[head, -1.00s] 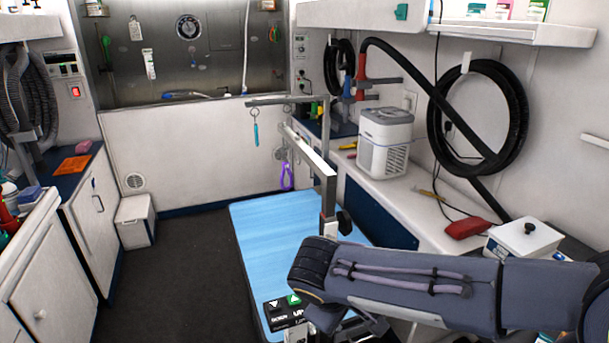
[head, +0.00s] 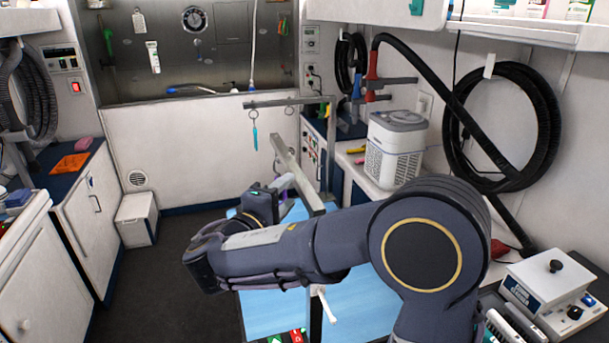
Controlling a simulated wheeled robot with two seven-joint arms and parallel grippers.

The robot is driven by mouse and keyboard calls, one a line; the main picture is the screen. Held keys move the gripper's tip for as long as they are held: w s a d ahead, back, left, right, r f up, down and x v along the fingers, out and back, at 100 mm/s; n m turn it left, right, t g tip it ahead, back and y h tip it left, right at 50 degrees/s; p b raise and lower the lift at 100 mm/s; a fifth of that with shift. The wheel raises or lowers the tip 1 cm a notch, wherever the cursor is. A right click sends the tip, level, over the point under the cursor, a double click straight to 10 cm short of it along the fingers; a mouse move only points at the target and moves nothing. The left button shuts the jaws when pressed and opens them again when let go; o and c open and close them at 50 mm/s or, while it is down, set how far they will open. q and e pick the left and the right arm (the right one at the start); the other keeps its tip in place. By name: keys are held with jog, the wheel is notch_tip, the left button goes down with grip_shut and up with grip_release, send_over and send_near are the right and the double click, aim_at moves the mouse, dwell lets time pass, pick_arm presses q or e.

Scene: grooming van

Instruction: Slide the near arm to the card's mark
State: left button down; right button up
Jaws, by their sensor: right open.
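The near arm (head: 298,177) is a grey metal bar above the blue grooming table (head: 370,300). It slants down toward me to an upright post that my right arm mostly hides. My right gripper (head: 284,190) is open, at the bar's left side and close to it; I cannot tell whether they touch. My right forearm covers the middle of the table. The far arm (head: 285,103) stands behind, with a teal loop (head: 255,138) hanging from it. I cannot make out a card or its mark. My left gripper is out of view.
A white dryer box (head: 392,150) stands on the right counter, with a black hose coil (head: 548,120) on the wall. A white control box (head: 555,285) is at the lower right. Dark floor (head: 165,290) lies open left of the table.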

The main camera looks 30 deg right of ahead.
aim_at(296, 186)
jog(key=p+x, duration=0.1)
jog(key=x, duration=0.5)
jog(key=shift+d+f, duration=0.1)
jog(key=shift+d, duration=0.05)
grip_shut()
